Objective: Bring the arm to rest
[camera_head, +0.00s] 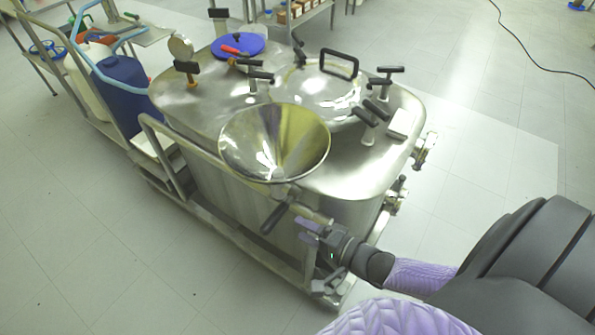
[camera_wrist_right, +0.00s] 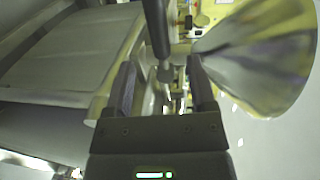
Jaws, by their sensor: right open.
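My right gripper (camera_head: 308,228) is open, low beside the near side of the steel reactor (camera_head: 330,185), just below and right of the steel funnel (camera_head: 273,143). In the right wrist view the two fingers of the gripper (camera_wrist_right: 162,88) stand apart, with the funnel (camera_wrist_right: 265,50) to their right. A valve with a dark handle (camera_head: 277,217) sits under the funnel, close to the fingertips. A dark bar (camera_wrist_right: 157,30) shows between and beyond the fingers in the wrist view; I cannot tell whether they touch it. My left gripper is not in view.
The reactor lid carries several black handles and a blue cap (camera_head: 237,46). A tubular rail (camera_head: 215,165) runs along its near side. Floor at the lower left and right is clear; a black cable (camera_head: 540,65) lies at upper right.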

